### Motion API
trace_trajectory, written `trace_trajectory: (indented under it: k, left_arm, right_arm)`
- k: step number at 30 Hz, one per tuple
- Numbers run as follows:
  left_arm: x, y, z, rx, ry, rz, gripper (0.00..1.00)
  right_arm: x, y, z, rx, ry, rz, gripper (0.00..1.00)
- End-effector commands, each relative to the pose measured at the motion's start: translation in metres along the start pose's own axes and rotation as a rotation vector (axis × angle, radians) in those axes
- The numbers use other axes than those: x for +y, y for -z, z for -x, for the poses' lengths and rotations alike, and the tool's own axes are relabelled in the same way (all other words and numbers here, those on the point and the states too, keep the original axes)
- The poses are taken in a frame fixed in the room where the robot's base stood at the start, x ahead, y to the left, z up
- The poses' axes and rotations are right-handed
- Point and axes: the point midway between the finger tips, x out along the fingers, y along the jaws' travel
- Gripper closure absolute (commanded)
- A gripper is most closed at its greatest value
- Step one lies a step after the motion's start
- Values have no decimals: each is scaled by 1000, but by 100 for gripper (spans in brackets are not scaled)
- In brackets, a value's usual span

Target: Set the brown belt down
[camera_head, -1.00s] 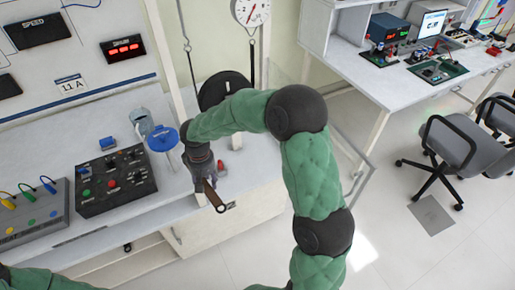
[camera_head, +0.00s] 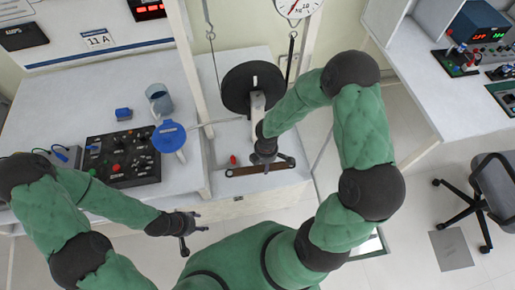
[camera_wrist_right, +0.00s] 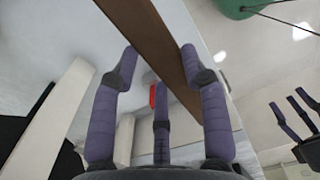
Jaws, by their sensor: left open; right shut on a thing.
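The brown belt (camera_head: 243,171) is a straight brown strip at the front edge of the bench, below the black wheel. My right gripper (camera_head: 265,162) is above it and shut on it. In the right wrist view the belt (camera_wrist_right: 150,35) runs diagonally between the purple fingers of the gripper (camera_wrist_right: 158,65). I cannot tell whether the belt touches the bench top. My left gripper (camera_head: 188,228) is open and empty, in front of the bench.
A black wheel (camera_head: 252,88) stands on the rig behind the belt, under a dial (camera_head: 298,5). A small red object (camera_head: 233,159) is close to the belt. A blue disc (camera_head: 169,136), a grey mug (camera_head: 159,98) and a black control box (camera_head: 122,157) stand to the left.

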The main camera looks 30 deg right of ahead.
Motion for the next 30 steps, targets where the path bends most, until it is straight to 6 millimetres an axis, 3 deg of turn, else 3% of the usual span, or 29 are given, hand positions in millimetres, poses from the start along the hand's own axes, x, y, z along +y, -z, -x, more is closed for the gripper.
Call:
trace_trajectory:
  k: [5,18,24,30]
  left_arm:
    - [0,-2,1,-4,0,0,46]
    - [-3,-1,-9,-3,0,0,46]
    - [-6,-1,-17,-3,0,0,46]
    - [-7,-1,-20,-3,0,0,46]
  right_arm:
    - [2,-7,-8,0,-1,48,91]
    - [72,-60,-53,-1,1,44,91]
    - [92,-76,-83,-1,-1,45,91]
    - [100,-81,-93,-1,-1,46,91]
